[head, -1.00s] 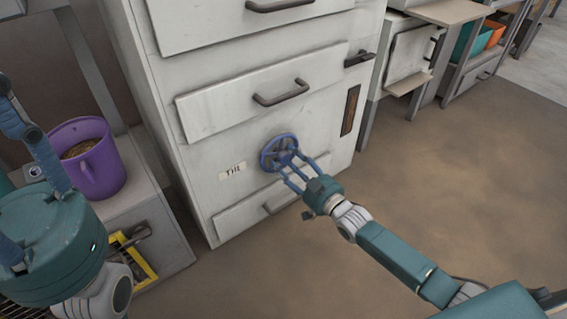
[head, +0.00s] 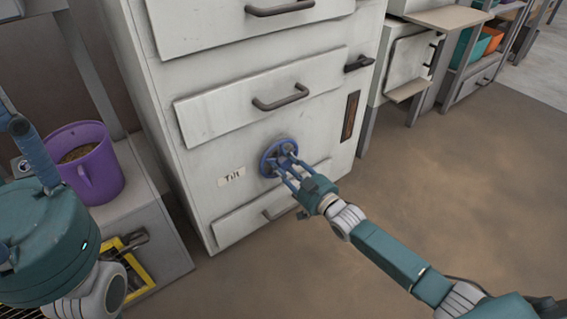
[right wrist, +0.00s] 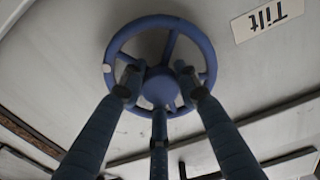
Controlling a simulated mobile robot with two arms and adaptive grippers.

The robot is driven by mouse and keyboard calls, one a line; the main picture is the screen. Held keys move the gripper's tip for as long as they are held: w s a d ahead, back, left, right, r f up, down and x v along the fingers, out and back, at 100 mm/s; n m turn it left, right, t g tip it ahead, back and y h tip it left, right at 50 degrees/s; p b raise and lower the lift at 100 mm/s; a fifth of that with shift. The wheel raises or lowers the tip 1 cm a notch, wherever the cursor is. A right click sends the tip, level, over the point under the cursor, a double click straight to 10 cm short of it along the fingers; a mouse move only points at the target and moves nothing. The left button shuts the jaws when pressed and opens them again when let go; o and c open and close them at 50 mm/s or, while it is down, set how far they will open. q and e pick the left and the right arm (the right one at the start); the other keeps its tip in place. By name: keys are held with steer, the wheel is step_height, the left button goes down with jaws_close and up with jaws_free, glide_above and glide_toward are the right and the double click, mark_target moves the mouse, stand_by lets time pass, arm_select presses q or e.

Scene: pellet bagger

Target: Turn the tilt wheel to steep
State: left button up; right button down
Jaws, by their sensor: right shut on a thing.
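The blue tilt wheel (head: 267,160) is on the pale front of the cabinet, right of a "Tilt" label (head: 232,176). No steep marking is readable.
Drawers with dark handles (head: 280,98) lie above and below the wheel. A purple bucket (head: 92,175) of pellets stands on a low bench at left. A yellow frame (head: 128,265) is below it. The brown floor (head: 450,190) at right is clear.

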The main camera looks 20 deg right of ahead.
steer(key=shift+s+f+m, duration=0.1)
steer(key=shift+f+m, duration=0.15)
steer(key=shift+m, duration=0.05)
stand_by(0.5)
